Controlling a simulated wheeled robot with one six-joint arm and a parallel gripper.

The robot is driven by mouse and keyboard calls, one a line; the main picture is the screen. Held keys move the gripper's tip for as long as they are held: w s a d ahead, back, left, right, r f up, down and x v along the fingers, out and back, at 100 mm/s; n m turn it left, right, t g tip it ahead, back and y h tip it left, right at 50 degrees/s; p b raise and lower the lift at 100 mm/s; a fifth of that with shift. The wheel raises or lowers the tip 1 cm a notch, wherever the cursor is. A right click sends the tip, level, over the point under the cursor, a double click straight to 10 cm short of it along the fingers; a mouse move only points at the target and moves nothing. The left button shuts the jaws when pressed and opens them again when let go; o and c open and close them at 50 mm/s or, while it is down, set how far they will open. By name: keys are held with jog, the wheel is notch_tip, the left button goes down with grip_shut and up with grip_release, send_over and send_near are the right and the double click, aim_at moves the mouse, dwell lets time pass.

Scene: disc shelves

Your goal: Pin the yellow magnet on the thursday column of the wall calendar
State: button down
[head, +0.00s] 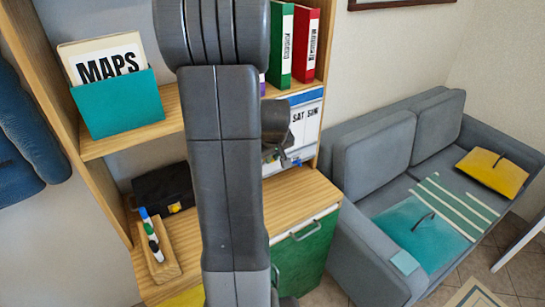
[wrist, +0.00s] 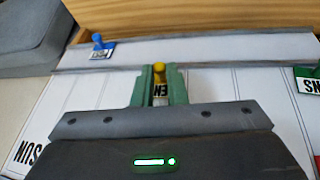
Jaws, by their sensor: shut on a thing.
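The wall calendar (head: 303,125) shows at the back of the shelf unit in the head view, with its SAT and SUN headings readable. My arm hides its other columns. In the wrist view the white calendar (wrist: 60,100) lies across the picture with thin column lines. My gripper (wrist: 159,82) has green fingers, shut on the yellow magnet (wrist: 159,68). A small lettered patch shows between the fingers below the magnet. I cannot tell if the magnet touches the calendar. The thursday heading is not readable. In the head view my gripper is mostly hidden behind my arm.
A blue magnet (wrist: 98,39) sits on a pale strip (wrist: 220,48) with a small card; a green-edged card (wrist: 308,78) is at the right. A wooden desk surface (head: 300,190) lies below the calendar. A pen tray (head: 160,255) and black box (head: 163,188) stand left.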

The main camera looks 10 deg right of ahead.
jog(key=c, duration=1.4)
grip_release()
jog(key=shift+o, duration=0.2)
jog(key=shift+s+r, duration=0.1)
jog(key=v, duration=1.3)
jog(key=shift+r+b, duration=0.25)
jog(key=shift+b, duration=0.15)
jog(key=shift+f, duration=0.1)
jog(key=x, duration=1.3)
jog(key=shift+f+p, duration=0.3)
jog(key=shift+p, duration=0.1)
jog(key=shift+r, duration=0.15)
